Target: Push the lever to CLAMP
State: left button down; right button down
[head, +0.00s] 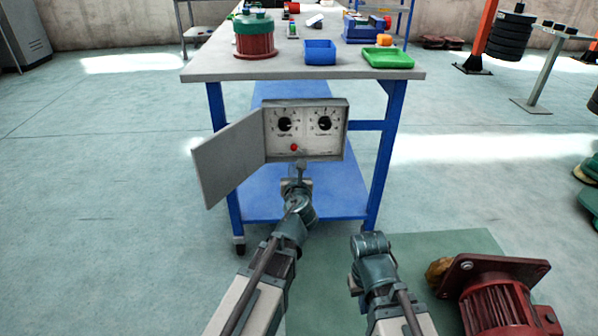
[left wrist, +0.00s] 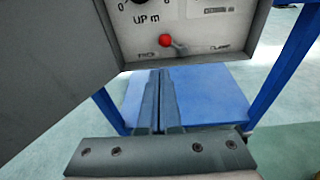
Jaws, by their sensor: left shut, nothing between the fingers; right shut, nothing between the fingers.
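A grey control box (head: 334,147) with its door (head: 228,159) swung open to the left is at the front of the blue-legged table. Its lever has a red ball knob (head: 294,147) below two dials; in the left wrist view the knob (left wrist: 165,41) leans left of its pivot, away from the CLAMP label (left wrist: 219,49) on the right. My left gripper (head: 299,168) is shut and empty, just below the box; its fingertips (left wrist: 160,72) are below the knob and apart from it. My right gripper (head: 370,243) is shut and empty, low at the right; its fingertips are hard to make out.
The tabletop (head: 215,72) carries a green-and-red drum (head: 254,38), a blue bin (head: 320,52) and a green tray (head: 388,58). A red motor (head: 496,296) lies on the green mat (head: 440,246) at the lower right. Floor left of the table is clear.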

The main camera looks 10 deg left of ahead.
aim_at(293, 153)
pick_arm(q)
jog(key=shift+w+d+f+m, duration=0.15)
jog(key=shift+d+f+m, duration=0.15)
jog(key=shift+m, duration=0.2)
pick_arm(e)
jog(key=shift+d+f, duration=0.25)
jog(key=shift+f, duration=0.3)
